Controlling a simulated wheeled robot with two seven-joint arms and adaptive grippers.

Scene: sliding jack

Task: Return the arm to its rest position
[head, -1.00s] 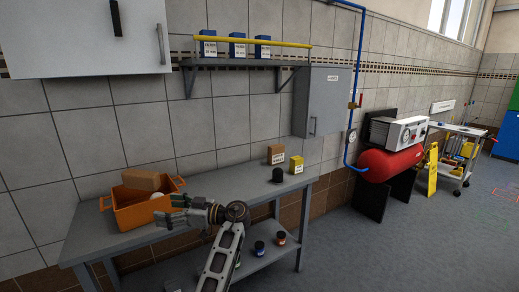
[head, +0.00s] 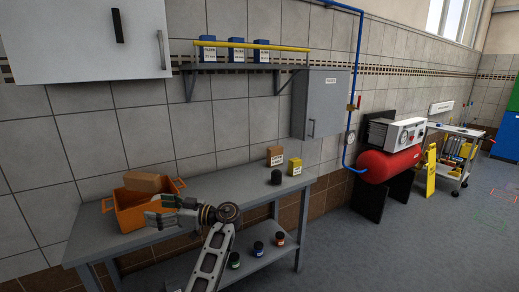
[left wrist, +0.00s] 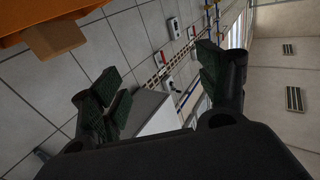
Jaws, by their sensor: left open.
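My left gripper (head: 157,210) is open in the head view, in front of the orange crate and over the left part of the grey workbench (head: 110,242). In the left wrist view its two fingers (left wrist: 160,95) stand wide apart with nothing between them. My left arm rises from the bottom of the head view to the gripper. My right gripper is not in view.
The orange crate (head: 128,218) holds a cardboard box (head: 142,182). A dark cylinder (head: 276,177), a brown box (head: 275,156) and a yellow box (head: 295,166) stand on the bench's right part. Several jars (head: 258,249) are on the lower shelf.

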